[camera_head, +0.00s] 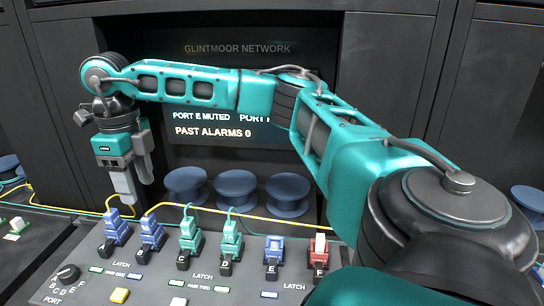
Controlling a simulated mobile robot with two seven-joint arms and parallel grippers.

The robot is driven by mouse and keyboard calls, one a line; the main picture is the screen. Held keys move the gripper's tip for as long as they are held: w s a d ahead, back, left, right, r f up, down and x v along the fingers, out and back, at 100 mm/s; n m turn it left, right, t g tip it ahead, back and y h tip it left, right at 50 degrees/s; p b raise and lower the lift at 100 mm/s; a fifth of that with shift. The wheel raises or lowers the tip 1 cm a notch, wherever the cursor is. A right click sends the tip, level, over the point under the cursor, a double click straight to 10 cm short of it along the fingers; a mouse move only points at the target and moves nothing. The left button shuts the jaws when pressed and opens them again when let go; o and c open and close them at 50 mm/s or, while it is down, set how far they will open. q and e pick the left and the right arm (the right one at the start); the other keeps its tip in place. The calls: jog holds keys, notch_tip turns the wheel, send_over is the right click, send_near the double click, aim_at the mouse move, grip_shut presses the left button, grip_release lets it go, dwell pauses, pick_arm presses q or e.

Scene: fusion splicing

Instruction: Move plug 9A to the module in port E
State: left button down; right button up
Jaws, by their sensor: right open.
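My right gripper (136,184) is open and empty, pointing down at the left, above and behind two blue plugs. My left gripper is not in view. The leftmost blue plug (116,226) and the second blue plug (151,232) stand on the sloped panel, with yellow cables at their tops. Two teal plugs, one at port C (189,236) and one to its right (231,240), have teal cables. The plug labels are too small to read surely, so I cannot tell which is 9A. The blue module in port E (273,251) shows no plug in it.
A red-and-white module (319,250) sits in port F. The grey panel (225,282) carries a port dial (68,275), buttons and latch lights. Blue spools (236,192) stand behind it. A screen (250,95) reads "PORT E MUTED" and "PAST ALARMS 0". My right arm crosses the view.

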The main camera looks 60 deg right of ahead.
aim_at(147, 216)
notch_tip(147, 216, down, 9)
jog(key=b, duration=0.5)
dwell(0.3)
dwell(0.5)
dwell(0.6)
jog(key=shift+c, duration=0.4)
grip_shut()
jog(key=shift+r, duration=0.15)
dwell(0.3)
